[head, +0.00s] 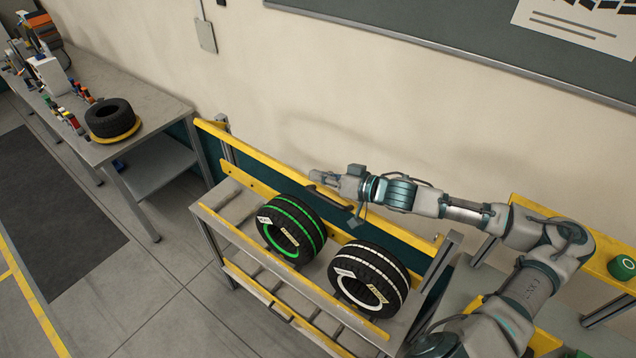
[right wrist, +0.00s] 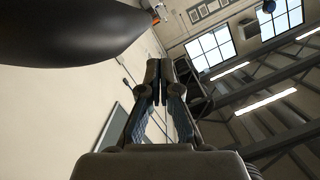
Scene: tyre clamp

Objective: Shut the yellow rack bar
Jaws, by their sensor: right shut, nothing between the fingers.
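A yellow rack bar (head: 262,163) runs along the back of the tyre rack, raised above a second yellow bar (head: 249,184). A dark curved handle (head: 331,198) shows near the middle of the upper bar. My right gripper (head: 322,176) is shut and empty, pointing left, close to the bar and handle in the picture; I cannot tell whether it touches. In the right wrist view its fingers (right wrist: 166,72) are together. A large dark rounded shape (right wrist: 65,30) fills the upper left there; I cannot tell what it is. My left gripper is not in view.
A green-striped tyre (head: 291,228) and a white-striped tyre (head: 368,279) stand on the rack, behind its front yellow bar (head: 262,252). A workbench (head: 150,113) with a flat-lying tyre (head: 109,117) is at left. Open floor lies left of the rack.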

